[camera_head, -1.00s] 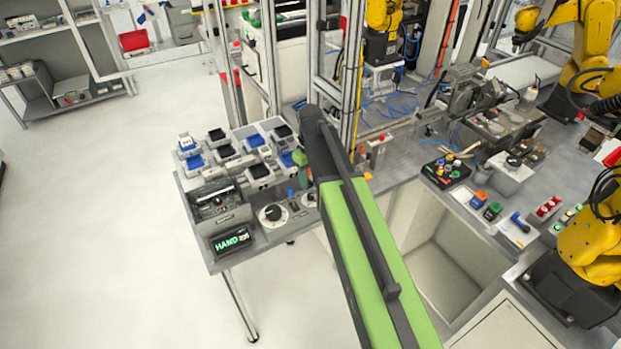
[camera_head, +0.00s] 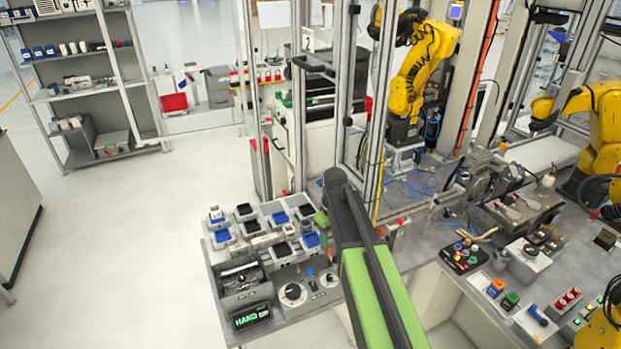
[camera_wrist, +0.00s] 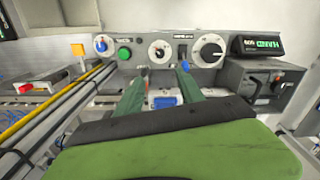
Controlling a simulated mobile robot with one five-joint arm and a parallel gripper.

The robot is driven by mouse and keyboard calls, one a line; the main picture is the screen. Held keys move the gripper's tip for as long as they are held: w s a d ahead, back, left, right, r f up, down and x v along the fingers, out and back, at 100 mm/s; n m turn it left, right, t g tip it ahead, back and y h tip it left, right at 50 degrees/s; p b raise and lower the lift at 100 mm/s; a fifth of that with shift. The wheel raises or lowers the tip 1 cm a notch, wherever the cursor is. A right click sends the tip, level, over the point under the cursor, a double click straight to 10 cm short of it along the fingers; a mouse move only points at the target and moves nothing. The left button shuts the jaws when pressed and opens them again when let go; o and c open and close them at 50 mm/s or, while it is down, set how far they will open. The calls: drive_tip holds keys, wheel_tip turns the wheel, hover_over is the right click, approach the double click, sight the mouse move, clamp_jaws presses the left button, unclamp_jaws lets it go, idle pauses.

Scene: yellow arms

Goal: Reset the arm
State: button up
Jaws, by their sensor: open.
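My gripper (camera_wrist: 162,82) shows in the wrist view with two green fingers spread apart and no object clearly held between them. A small blue block (camera_wrist: 166,102) shows between the fingers, and I cannot tell its depth. The fingers point at a grey control panel (camera_wrist: 145,66) with dials and a green button. In the head view my green and black arm reaches over the bench. A small green piece beside its far end looks like part of my gripper (camera_head: 321,221); the rest is hidden behind the arm.
Grey trays with blue and black inserts (camera_head: 252,226) stand left of my arm. A box with a lit HAND display (camera_head: 250,316) is at the bench's front left corner. Metal posts (camera_head: 377,120) rise close behind. Yellow robot arms (camera_head: 420,70) stand behind and right. The left floor is clear.

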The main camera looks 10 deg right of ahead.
drive_tip(key=s+f+b, duration=0.1)
drive_tip(key=f+b, duration=0.3)
drive_tip(key=s+f+b, duration=0.2)
drive_tip(key=f+b, duration=0.1)
drive_tip(key=s+f+b, duration=0.2)
drive_tip(key=f+b, duration=0.2)
drive_tip(key=shift+s+d+f+b, duration=0.2)
drive_tip(key=shift+f+b, duration=0.1)
drive_tip(key=s+f+m+b, duration=0.3)
drive_tip(key=s+m, duration=0.3)
drive_tip(key=s, duration=0.4)
drive_tip(key=shift+d+f, duration=0.15)
drive_tip(key=shift+f, duration=0.05)
idle(0.3)
